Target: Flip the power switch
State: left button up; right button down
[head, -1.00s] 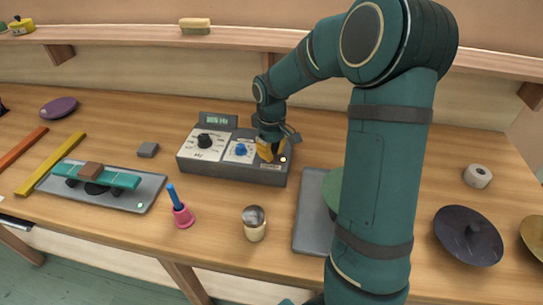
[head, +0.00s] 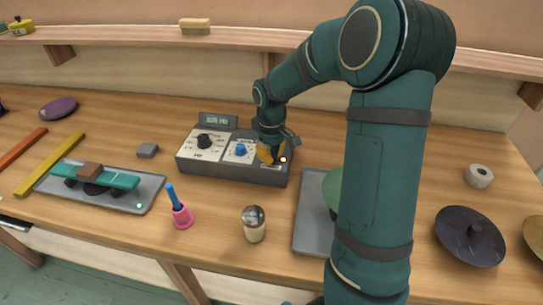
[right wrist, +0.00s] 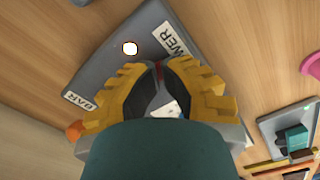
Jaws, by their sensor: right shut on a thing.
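The grey tone box (head: 228,171) with a black dial, a blue knob and a small display stands in the middle of the table. My right gripper (head: 268,158) is at its right end and hides the power switch in the head view. In the right wrist view, the yellow-padded fingers (right wrist: 159,68) are closed together at the box (right wrist: 100,65), beside the partly covered POWER label (right wrist: 175,40). A small red bit of the switch (right wrist: 159,70) shows between the fingertips. A round lamp (right wrist: 130,48) close by glows white. My left gripper is not in view.
A dark cymbal (head: 470,235) lies at right.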

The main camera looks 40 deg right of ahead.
jog(key=shift+r+p, duration=2.85)
jog(key=shift+r, duration=0.65)
